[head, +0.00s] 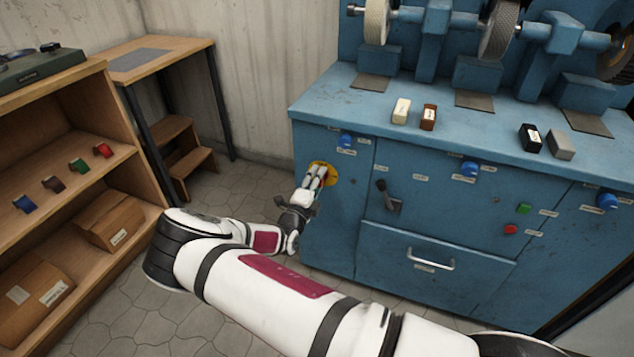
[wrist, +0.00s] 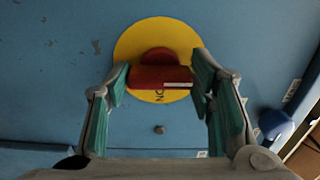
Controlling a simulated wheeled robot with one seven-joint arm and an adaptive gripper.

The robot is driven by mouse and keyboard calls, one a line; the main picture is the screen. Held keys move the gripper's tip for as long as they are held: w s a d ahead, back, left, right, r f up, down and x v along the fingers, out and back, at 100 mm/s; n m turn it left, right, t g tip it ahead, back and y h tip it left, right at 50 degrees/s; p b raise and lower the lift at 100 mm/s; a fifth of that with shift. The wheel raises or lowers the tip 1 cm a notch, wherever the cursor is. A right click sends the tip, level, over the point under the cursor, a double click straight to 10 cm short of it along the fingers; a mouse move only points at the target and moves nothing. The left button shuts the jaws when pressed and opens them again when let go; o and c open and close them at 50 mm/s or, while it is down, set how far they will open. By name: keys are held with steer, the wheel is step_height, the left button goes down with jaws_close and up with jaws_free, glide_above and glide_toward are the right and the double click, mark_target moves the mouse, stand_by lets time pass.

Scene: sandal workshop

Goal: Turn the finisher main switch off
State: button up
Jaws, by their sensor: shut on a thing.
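The finisher main switch is a red knob (wrist: 160,72) on a round yellow plate (wrist: 135,45) on the blue cabinet front. A pale line shows on the knob's right half, and dark lettering, partly hidden, shows on the plate below it. In the head view the yellow plate (head: 334,174) sits at the cabinet's left end, mostly covered by my gripper (head: 319,174). In the wrist view, my gripper's green-padded fingers (wrist: 163,83) stand on the left and right of the knob and are shut on it.
A blue knob (head: 347,141) is just above the switch, and a black lever (head: 382,187) is to its right. A drawer handle (head: 430,260) sticks out lower right. A wooden shelf (head: 120,105) stands at left, with bare floor between.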

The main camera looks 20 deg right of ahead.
steer(key=shift+a, duration=0.1)
stand_by(0.3)
steer(key=o, duration=1.2)
steer(key=v, duration=1.2)
